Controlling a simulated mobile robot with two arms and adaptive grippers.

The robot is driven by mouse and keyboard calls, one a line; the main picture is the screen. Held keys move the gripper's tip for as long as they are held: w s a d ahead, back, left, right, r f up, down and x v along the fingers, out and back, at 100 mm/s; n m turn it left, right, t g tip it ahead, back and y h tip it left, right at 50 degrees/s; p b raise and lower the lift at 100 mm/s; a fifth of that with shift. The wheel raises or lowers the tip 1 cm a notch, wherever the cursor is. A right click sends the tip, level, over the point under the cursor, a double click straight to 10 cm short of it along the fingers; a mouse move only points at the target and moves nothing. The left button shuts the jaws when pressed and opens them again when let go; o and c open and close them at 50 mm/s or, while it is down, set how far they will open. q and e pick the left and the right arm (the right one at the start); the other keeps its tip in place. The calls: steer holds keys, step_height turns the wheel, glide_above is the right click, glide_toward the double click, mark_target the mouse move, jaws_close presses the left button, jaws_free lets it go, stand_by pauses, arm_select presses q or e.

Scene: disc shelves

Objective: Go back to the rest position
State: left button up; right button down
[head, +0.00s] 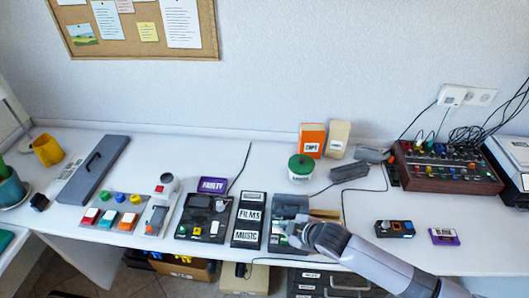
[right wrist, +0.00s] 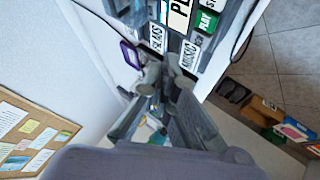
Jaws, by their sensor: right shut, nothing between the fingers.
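My right gripper (head: 292,232) reaches in from the lower right and is shut and empty. It is at the front edge of a grey device (head: 291,203) on the white desk; whether it touches the device is unclear. The gripper and arm hide part of the device. In the right wrist view my shut fingers (right wrist: 160,82) show in the middle, with the FILMS label (right wrist: 156,38), the MUSIC label (right wrist: 189,54) and a green PLAY label (right wrist: 207,21) beyond them. My left gripper is not in view.
The black FILMS and MUSIC rack (head: 262,205) stands left of the gripper. A purple case (head: 212,184) lies behind a black device (head: 203,217). To the right are a small dark device (head: 394,229), another purple case (head: 444,237) and a mixer (head: 447,168).

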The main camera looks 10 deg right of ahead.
steer(key=s+d+r+m+g+h, duration=0.25)
steer(key=s+m, duration=0.35)
steer(key=s, duration=0.6)
steer(key=s+d+r+m+g+h, duration=0.15)
steer(key=s+d+m, duration=0.35)
steer(key=s, duration=0.8)
step_height(320, 180, down, 30)
steer(key=s+a+m+g+b, duration=0.1)
steer(key=s+g+b, duration=0.1)
steer(key=b, duration=0.1)
steer(key=s+d+f+g+b, duration=0.1)
steer(key=s+d+f+b, duration=0.1)
steer(key=s+f, duration=1.3)
step_height(320, 180, down, 2)
steer(key=shift+s+d+f, duration=0.15)
steer(key=shift+s+d, duration=0.15)
steer(key=shift+d, duration=0.05)
